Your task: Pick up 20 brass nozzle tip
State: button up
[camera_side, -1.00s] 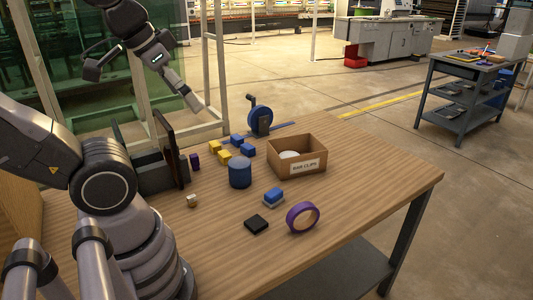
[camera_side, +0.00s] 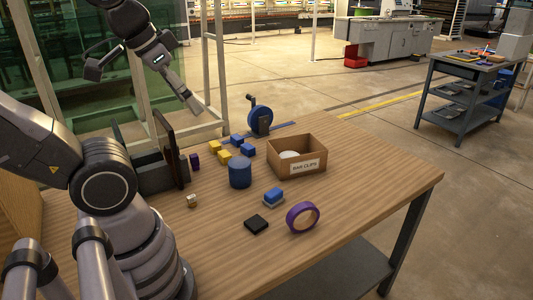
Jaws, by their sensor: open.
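A small tan and whitish piece (camera_side: 192,201) stands on the wooden table at the left, near my arm's base. It may be the brass nozzle tip, but it is too small to be sure. My gripper (camera_side: 195,107) is raised at the back left, above and behind the table items and well apart from that piece. It is open, with nothing visible in it, though its fingers are small in this view.
A cardboard box (camera_side: 296,171) labelled for bar clips holds something white. A blue cylinder (camera_side: 240,183), yellow and blue blocks, a purple tape roll (camera_side: 302,217), a black block (camera_side: 256,224) and a blue reel (camera_side: 260,118) stand around. The table's front right is clear.

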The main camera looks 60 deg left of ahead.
jog(key=w+a+f+m+g+y, duration=0.3)
jog(key=w+a+f+g+y, duration=0.15)
jog(key=f, duration=0.45)
jog(key=w+a+f+m+g+y, duration=0.3)
jog(key=a+f+m+g+y, duration=0.15)
jog(key=f, duration=0.45)
jog(key=m+t+y, duration=0.2)
jog(key=m+y, duration=0.3)
jog(key=m, duration=0.4)
send_near(193, 200)
jog(key=shift+w+d+r, duration=0.15)
jog(key=shift+d+r, duration=0.85)
jog(key=shift+r, duration=0.1)
jog(key=shift+a+f, duration=0.2)
jog(key=shift+f, duration=0.05)
jog(key=shift+h, duration=0.3)
jog(key=x, duration=1.3)
jog(key=shift+a+f, duration=0.1)
jog(key=shift+f, duration=0.15)
grip_shut()
